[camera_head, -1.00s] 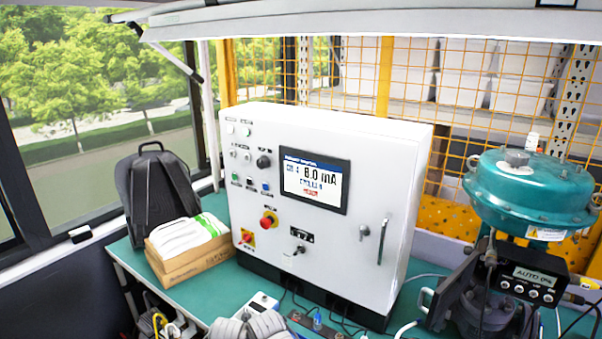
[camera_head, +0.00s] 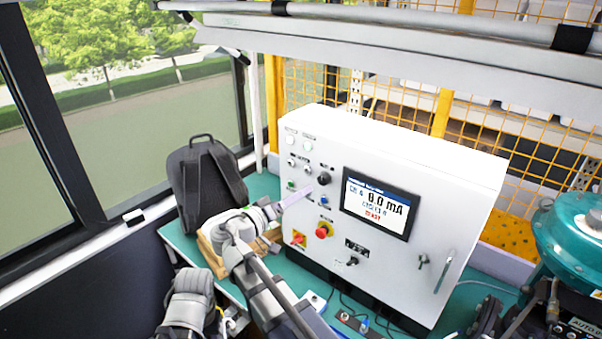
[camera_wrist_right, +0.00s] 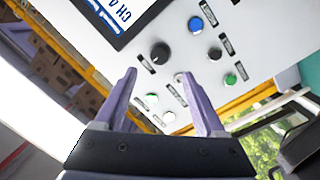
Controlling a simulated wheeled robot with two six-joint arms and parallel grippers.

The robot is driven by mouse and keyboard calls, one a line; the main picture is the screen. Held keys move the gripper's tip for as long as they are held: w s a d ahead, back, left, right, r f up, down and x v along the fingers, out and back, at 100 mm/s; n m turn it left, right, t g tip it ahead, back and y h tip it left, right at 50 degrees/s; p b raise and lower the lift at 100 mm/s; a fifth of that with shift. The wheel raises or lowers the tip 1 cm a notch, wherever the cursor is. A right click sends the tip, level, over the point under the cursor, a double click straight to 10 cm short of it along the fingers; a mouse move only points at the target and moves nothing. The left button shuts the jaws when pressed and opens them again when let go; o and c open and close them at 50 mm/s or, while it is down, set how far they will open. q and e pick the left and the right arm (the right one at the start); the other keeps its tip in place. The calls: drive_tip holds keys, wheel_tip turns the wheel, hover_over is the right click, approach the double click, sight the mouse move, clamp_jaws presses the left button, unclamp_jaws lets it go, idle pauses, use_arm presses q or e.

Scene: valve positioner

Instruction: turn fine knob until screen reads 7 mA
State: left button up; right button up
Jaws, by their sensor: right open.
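The white control cabinet (camera_head: 400,170) stands on the bench with its screen (camera_head: 380,203) appearing to read 8.0 mA. A black knob (camera_head: 324,178) is left of the screen; it shows in the right wrist view (camera_wrist_right: 160,53). A small silver knob (camera_wrist_right: 181,78) lies near the right-hand fingertip there. I cannot read the labels to tell which knob is the fine one. My right gripper (camera_head: 305,190) is in front of the cabinet's left side. Its purple fingers are open and empty in the right wrist view (camera_wrist_right: 158,76). My left gripper is not in view.
Blue button (camera_wrist_right: 214,53) and green button (camera_wrist_right: 230,79) sit close to the knobs. A red emergency stop (camera_head: 323,230) is below. A teal actuator (camera_head: 575,235) is at the right.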

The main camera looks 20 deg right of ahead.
sight(321, 182)
drive_tip(key=shift+x, duration=3.9)
drive_tip(key=shift+c, duration=0.2)
clamp_jaws()
